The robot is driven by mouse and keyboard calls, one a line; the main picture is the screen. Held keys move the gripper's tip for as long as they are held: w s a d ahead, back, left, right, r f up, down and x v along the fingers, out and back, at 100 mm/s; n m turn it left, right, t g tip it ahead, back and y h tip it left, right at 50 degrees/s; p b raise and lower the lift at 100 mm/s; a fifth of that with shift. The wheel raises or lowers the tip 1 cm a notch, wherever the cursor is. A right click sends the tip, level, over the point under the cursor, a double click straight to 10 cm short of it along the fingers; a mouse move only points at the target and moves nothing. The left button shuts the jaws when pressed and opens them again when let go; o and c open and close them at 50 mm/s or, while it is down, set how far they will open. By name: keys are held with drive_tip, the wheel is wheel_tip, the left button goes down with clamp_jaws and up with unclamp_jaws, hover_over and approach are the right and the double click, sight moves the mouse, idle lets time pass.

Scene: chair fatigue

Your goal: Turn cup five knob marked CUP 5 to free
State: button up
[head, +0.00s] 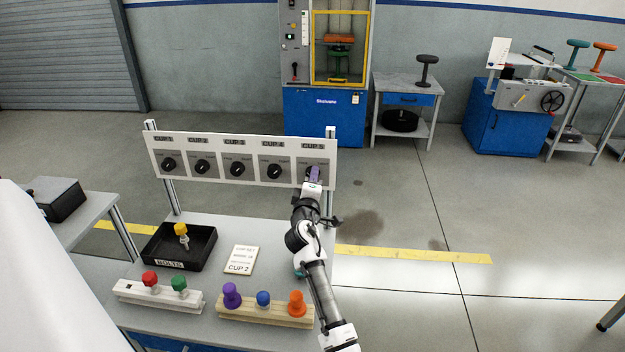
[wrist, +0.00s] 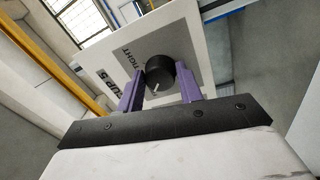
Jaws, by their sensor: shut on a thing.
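The CUP 5 knob (wrist: 160,70) is a round black dial with a short white pointer line, on a grey plate at the right end of the white panel (head: 232,180). In the wrist view its plate reads TIGHT on the left, beside the CUP 5 label (wrist: 83,92); no FREE marking is readable. My gripper (wrist: 159,84) has its purple fingers on either side of the knob and is shut on it. In the head view my gripper (head: 314,174) reaches up to the panel and covers most of this knob.
Several similar knobs sit left of CUP 5, the nearest being the CUP 4 knob (head: 274,171). Below on the bench are a black bolts tray (head: 203,258), a CUP 2 card (head: 241,260) and racks with coloured knobs. Floor right of the bench is clear.

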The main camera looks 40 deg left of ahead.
drive_tip(key=shift+r, duration=0.1)
idle(0.3)
drive_tip(key=o, duration=1)
drive_tip(key=b+v, duration=0.2)
drive_tip(key=v, duration=1.1)
drive_tip(key=shift+s+b, duration=0.3)
drive_tip(key=shift+s, duration=0.05)
drive_tip(key=shift+d, duration=0.15)
